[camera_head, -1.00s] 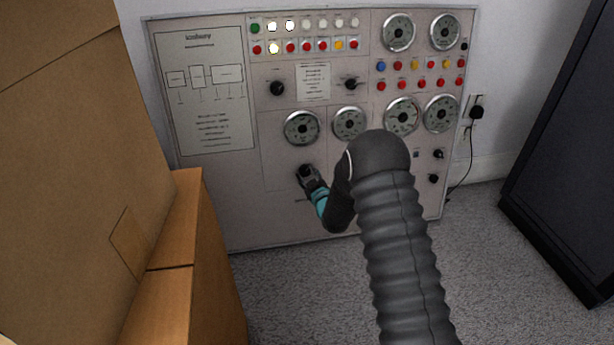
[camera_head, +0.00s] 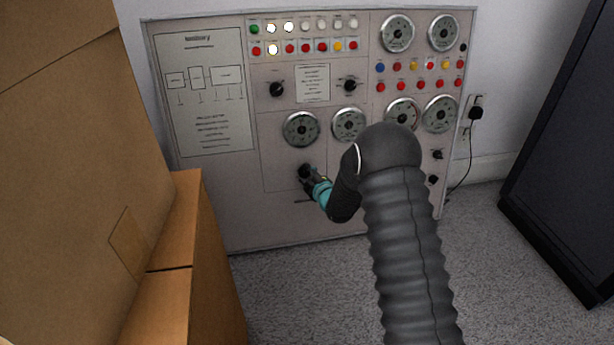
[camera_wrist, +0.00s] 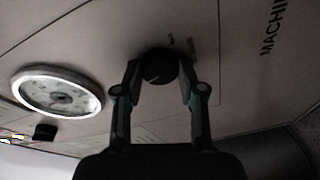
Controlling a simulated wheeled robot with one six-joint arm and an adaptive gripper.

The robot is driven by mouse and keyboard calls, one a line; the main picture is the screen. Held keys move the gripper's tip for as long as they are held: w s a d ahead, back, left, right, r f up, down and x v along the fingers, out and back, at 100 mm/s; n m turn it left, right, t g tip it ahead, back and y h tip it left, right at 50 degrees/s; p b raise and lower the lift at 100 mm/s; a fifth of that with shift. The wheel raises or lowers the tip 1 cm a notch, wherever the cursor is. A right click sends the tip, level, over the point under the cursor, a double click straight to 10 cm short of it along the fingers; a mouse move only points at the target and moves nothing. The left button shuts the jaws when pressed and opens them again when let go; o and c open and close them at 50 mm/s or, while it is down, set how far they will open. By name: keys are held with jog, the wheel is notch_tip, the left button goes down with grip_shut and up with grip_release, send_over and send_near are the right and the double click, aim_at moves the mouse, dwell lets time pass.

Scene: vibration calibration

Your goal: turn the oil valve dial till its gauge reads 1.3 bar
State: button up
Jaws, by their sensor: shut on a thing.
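The oil valve dial is a black round knob (camera_wrist: 160,68) in the wrist view, on the light panel. My gripper (camera_wrist: 158,75) has one finger on each side of it and is shut on it. In the head view my gripper (camera_head: 308,178) reaches the dial at the lower left of the panel, and the fingers partly hide the knob. A round gauge (camera_head: 300,129) with a silver rim sits right above the dial. It also shows at the left of the wrist view (camera_wrist: 57,92). Its needle and numbers are too small to read.
The control panel (camera_head: 230,215) carries more gauges, lamps, buttons and black knobs. Cardboard boxes (camera_head: 75,150) stand close on the left. A dark cabinet (camera_head: 570,150) stands on the right. Grey carpet (camera_head: 500,270) is clear between the panel and the cabinet.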

dwell(0.4)
jog(key=o, duration=1.1)
jog(key=shift+o, duration=0.2)
jog(key=shift+s, duration=0.1)
jog(key=v, duration=1.2)
